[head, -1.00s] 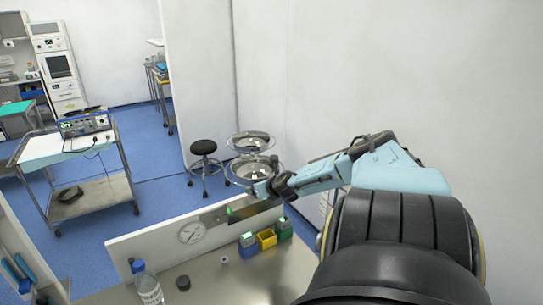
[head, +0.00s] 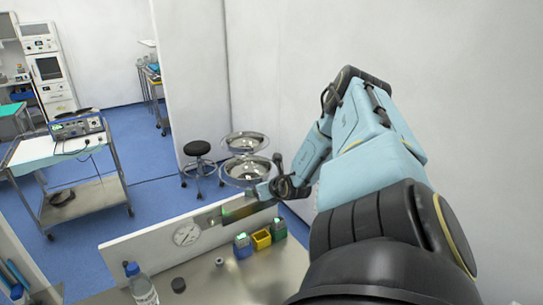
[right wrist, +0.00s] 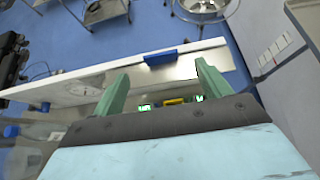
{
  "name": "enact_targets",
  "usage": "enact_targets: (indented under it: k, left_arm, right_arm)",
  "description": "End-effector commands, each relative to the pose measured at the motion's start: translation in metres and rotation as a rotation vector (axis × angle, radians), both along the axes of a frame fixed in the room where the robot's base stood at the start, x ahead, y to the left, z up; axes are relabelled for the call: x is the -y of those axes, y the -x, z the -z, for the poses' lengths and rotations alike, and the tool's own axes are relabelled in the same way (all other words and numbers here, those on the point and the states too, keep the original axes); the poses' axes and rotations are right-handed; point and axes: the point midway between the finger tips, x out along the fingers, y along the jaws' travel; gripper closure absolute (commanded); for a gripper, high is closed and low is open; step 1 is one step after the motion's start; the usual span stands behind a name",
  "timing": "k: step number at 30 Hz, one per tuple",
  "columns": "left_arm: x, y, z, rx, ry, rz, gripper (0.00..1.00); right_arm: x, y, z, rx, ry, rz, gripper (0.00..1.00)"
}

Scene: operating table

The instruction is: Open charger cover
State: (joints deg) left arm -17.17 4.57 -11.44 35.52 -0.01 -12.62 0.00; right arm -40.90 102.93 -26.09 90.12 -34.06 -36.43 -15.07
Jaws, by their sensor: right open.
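A white panel (head: 150,237) with a round dial stands along the back of the metal bench. A dark, shiny plate with a green patch (head: 238,211) is set in its right part; I take it for the charger cover. In the right wrist view a metallic plate (right wrist: 190,68) shows with a blue tab (right wrist: 174,56) at its top edge. My right gripper (head: 263,190) is at the panel's upper right. The wrist view shows its two green fingers (right wrist: 160,84) wide apart and empty, with the tab beyond them. Contact cannot be told. My left gripper is not in view.
Blue, yellow (head: 262,239) and green small boxes stand on the bench below the plate. A bottle (head: 142,284) and a dark round piece (head: 179,285) are at the front left. Metal basins (head: 246,170) and a stool (head: 197,150) stand behind the panel. A wall closes the right.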

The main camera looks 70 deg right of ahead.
Motion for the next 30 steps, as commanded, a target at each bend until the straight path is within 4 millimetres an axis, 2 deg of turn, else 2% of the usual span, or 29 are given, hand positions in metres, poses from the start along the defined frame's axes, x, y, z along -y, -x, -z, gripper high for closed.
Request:
enact_targets:
  k: [16,30]
  left_arm:
    - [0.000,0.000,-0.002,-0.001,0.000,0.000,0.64]
    - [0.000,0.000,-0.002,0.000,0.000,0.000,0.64]
  right_arm:
    - [-0.026,0.038,-0.031,0.005,-0.002,0.000,0.24]
    - [-0.028,0.042,-0.033,0.005,-0.002,0.000,0.24]
